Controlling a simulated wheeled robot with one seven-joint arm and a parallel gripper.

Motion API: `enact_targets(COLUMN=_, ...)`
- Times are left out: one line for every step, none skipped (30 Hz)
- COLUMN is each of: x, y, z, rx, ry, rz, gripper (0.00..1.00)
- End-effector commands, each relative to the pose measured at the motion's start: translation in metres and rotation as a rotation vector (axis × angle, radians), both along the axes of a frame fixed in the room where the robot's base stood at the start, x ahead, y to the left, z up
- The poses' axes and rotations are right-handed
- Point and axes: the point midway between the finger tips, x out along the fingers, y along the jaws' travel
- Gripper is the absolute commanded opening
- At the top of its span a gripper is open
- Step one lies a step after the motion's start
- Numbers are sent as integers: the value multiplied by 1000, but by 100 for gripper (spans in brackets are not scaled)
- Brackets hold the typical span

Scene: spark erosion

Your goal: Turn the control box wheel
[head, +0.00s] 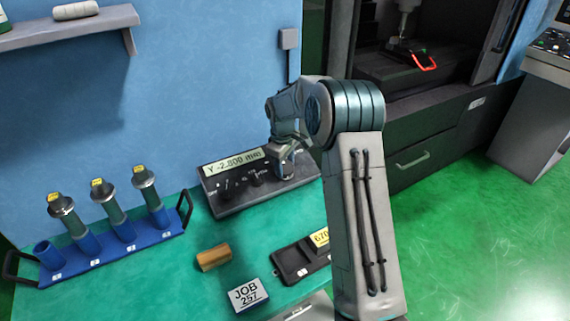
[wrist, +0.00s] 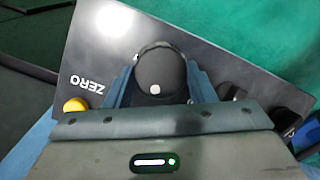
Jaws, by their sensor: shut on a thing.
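The control box (head: 240,196) is a dark box on the green bench, with a display reading "Y -2.800 mm". In the wrist view its dark panel (wrist: 98,40) carries the word "ZERO" and a yellow button (wrist: 75,105). The wheel (wrist: 160,68) is a round black knob with a white dot near its lower edge. My gripper (wrist: 160,85) has its two blue-grey fingers on either side of the wheel, shut on it. In the head view my gripper (head: 284,172) is over the right part of the box, and the wheel is hidden there.
Smaller knobs (head: 255,179) stand left of my gripper on the box. A blue rack (head: 110,255) with several tool holders is at left. A brown block (head: 213,257), a "JOB 257" block (head: 248,295) and a black tray (head: 290,264) lie in front. A machine stands at right.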

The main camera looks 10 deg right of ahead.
Motion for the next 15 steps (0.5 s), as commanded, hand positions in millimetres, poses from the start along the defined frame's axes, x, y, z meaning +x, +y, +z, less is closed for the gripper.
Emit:
enact_targets(x=-1, y=0, z=-1, rx=1, ry=4, rz=1, gripper=27)
enact_targets(x=-1, y=0, z=-1, rx=1, ry=4, rz=0, gripper=27)
enact_targets(x=-1, y=0, z=-1, rx=2, ry=4, rz=-2, gripper=27)
enact_targets(x=-1, y=0, z=-2, rx=2, ry=5, rz=-5, gripper=27)
enact_targets(x=-1, y=0, z=-2, rx=4, ry=6, rz=-8, gripper=27)
enact_targets(x=-1, y=0, z=-2, rx=6, ry=7, rz=-15, gripper=27)
enact_targets(x=-1, y=0, z=-2, rx=9, ry=8, rz=-22, gripper=27)
enact_targets(x=-1, y=0, z=-2, rx=12, ry=9, rz=-30, gripper=27)
enact_targets(x=-1, y=0, z=-2, rx=17, ry=11, rz=-43, gripper=27)
enact_targets(x=-1, y=0, z=-2, rx=21, ry=13, rz=-54, gripper=27)
enact_targets(x=-1, y=0, z=-2, rx=27, ry=15, rz=-67, gripper=27)
enact_targets(x=-1, y=-1, z=-3, rx=34, ry=17, rz=-87, gripper=27)
enact_targets(x=-1, y=-1, z=-3, rx=40, ry=19, rz=-104, gripper=27)
enact_targets(x=-1, y=-1, z=-3, rx=48, ry=21, rz=-123, gripper=27)
enact_targets(x=-1, y=-1, z=-3, rx=59, ry=24, rz=-150, gripper=27)
